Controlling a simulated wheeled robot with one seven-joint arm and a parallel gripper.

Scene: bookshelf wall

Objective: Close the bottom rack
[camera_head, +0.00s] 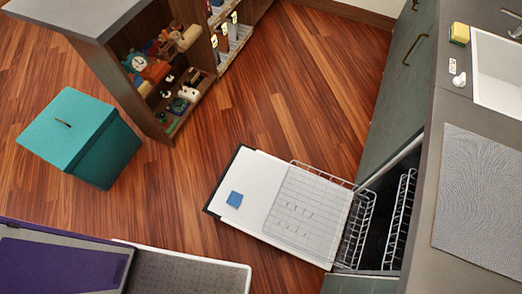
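The bottom rack (308,208) is a white wire rack. It is pulled out over the inner half of the open dishwasher door (258,178). Its inner end reaches toward the dark dishwasher opening (378,238). No dishes can be made out in it. Another white wire rack (400,218) shows inside the opening. My gripper is not in view.
Wooden floor (190,190) is clear left of the door. A teal box (75,130) stands farther left, near a shelf (150,70) of toys. A purple and grey piece (60,265) fills the lower left. The counter (440,120) with a sink (497,75) runs along the right.

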